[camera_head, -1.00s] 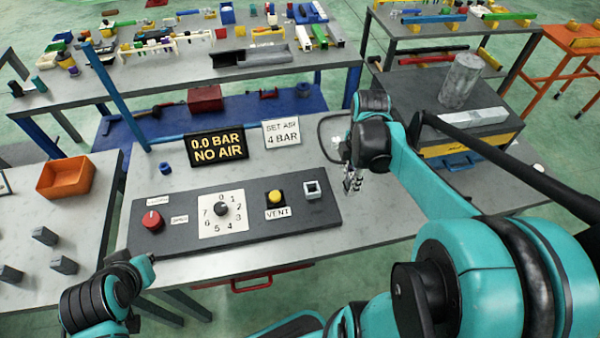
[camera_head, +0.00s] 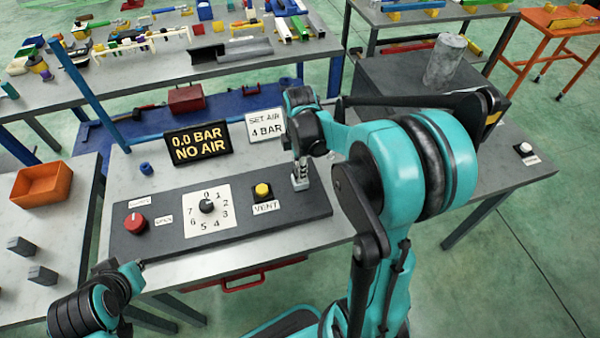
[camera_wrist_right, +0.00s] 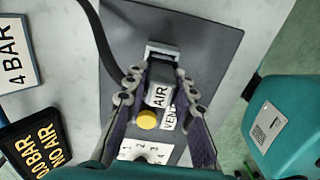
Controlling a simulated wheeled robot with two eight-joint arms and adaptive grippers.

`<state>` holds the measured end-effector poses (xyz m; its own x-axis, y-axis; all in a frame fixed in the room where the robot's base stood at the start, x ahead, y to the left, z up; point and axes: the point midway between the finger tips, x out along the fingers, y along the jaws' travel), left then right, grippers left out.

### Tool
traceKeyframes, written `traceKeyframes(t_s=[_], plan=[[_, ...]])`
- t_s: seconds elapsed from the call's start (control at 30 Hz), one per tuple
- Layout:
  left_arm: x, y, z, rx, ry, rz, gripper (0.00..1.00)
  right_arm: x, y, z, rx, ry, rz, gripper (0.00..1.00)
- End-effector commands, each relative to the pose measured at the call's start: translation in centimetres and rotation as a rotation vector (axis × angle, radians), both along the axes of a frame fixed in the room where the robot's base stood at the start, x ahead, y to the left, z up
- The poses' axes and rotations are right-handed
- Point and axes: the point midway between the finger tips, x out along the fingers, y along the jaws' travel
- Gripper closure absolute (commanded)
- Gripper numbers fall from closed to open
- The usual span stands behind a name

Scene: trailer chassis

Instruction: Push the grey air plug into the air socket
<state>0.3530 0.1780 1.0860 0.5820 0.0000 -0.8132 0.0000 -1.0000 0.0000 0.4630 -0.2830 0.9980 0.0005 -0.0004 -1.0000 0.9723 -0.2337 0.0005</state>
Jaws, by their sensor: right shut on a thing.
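My right gripper (camera_head: 300,182) is at the right end of the dark control panel (camera_head: 240,219), over where the air socket sits. In the right wrist view my right gripper (camera_wrist_right: 162,100) is shut on the grey air plug (camera_wrist_right: 161,72), which carries an "AIR" label. The plug's far end overlaps the light-framed air socket (camera_wrist_right: 163,48); I cannot tell how deep it sits. In the head view the socket and plug are mostly hidden by the gripper. My left gripper (camera_head: 138,266) is at the panel's front left corner, its jaws too small to read.
The panel holds a red knob (camera_head: 135,221), a numbered dial (camera_head: 209,208) and a yellow vent button (camera_head: 262,191). The display (camera_head: 198,144) reads "0.0 BAR NO AIR"; a sign (camera_head: 266,125) reads "SET AIR 4 BAR". A black hose (camera_wrist_right: 92,25) runs left of the plug.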

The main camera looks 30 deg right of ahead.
Motion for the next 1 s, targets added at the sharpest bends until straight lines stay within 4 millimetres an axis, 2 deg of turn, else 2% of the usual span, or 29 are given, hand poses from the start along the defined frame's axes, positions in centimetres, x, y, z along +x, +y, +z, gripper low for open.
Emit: traceKeyframes(t_s=[0.03,0.1,0.47,0.5,0.57,0.6,0.87,1.0], plan=[[0.0,0.0,-0.6,0.0,0.0,0.0,1.0,0.1,0.0,-1.1,0.0,0.0,0.0,1.0],[0.0,0.0,-0.8,0.0,0.0,0.0,1.0,0.0,0.0,-1.8,0.0,0.0,0.0,1.0],[0.0,0.0,-1.0,0.0,0.0,0.0,1.0,0.0,0.0,-2.1,0.0,0.0,0.0,1.0],[0.0,0.0,-1.0,0.0,0.0,0.0,1.0,0.0,0.0,-2.2,0.0,0.0,0.0,0.72],[0.0,0.0,-1.0,0.0,0.0,0.0,1.0,0.0,0.0,-2.1,0.0,0.0,0.0,0.56],[0.0,0.0,-1.0,0.0,0.0,0.0,1.0,0.0,0.0,-2.1,0.0,0.0,0.0,0.54],[0.0,0.0,-0.9,0.0,0.0,0.0,1.0,0.0,0.0,-2.0,0.0,0.0,0.0,0.54],[0.0,0.0,-0.3,0.0,0.0,0.0,1.0,0.0,0.0,-1.1,0.0,0.0,0.0,0.54]])
